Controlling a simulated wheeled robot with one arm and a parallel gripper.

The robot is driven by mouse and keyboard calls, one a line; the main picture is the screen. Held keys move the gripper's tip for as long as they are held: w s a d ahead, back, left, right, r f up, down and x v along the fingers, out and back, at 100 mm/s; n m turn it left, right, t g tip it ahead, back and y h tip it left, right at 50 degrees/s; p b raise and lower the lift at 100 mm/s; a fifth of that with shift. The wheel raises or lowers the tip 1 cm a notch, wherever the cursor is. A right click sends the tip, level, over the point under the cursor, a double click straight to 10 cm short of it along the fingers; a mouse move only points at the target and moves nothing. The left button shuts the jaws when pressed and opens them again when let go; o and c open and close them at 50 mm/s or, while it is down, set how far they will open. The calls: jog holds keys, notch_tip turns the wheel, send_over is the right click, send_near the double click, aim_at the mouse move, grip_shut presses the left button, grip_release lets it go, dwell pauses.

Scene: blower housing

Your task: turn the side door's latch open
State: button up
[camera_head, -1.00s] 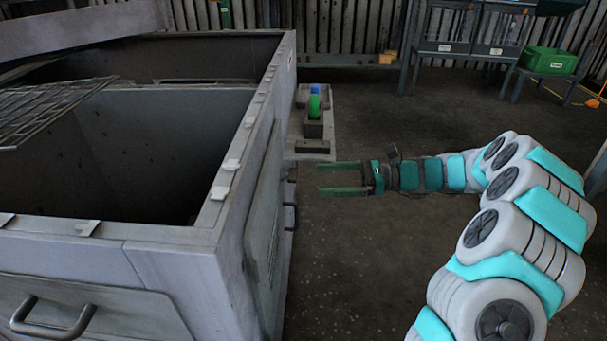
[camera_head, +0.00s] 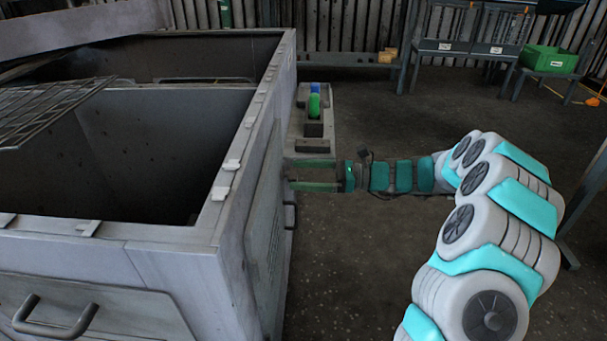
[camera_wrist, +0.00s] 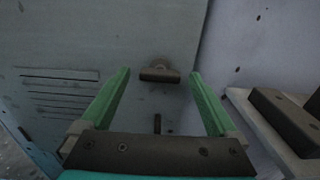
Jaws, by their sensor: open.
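The side door (camera_head: 264,235) is on the right wall of the grey housing, seen at a steep angle in the head view. In the wrist view the door (camera_wrist: 110,35) faces me, with slots at the left. The latch (camera_wrist: 160,72) is a small dark bar on a round base, lying roughly level, near the door's right edge. My gripper (camera_head: 290,175) is open at the housing's side. In the wrist view my gripper (camera_wrist: 160,75) has its green fingers on either side of the latch, apart from it, with nothing held. In the head view the gripper hides the latch.
The door's dark handle (camera_head: 291,215) shows below my gripper. A grey ledge (camera_head: 325,130) with a green and blue part (camera_head: 315,103) stands just beyond it; the ledge (camera_wrist: 245,105) is close to my right finger in the wrist view. Open floor (camera_head: 360,260) lies right of the housing.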

jog(key=shift+c, duration=0.2)
jog(key=c, duration=1.3)
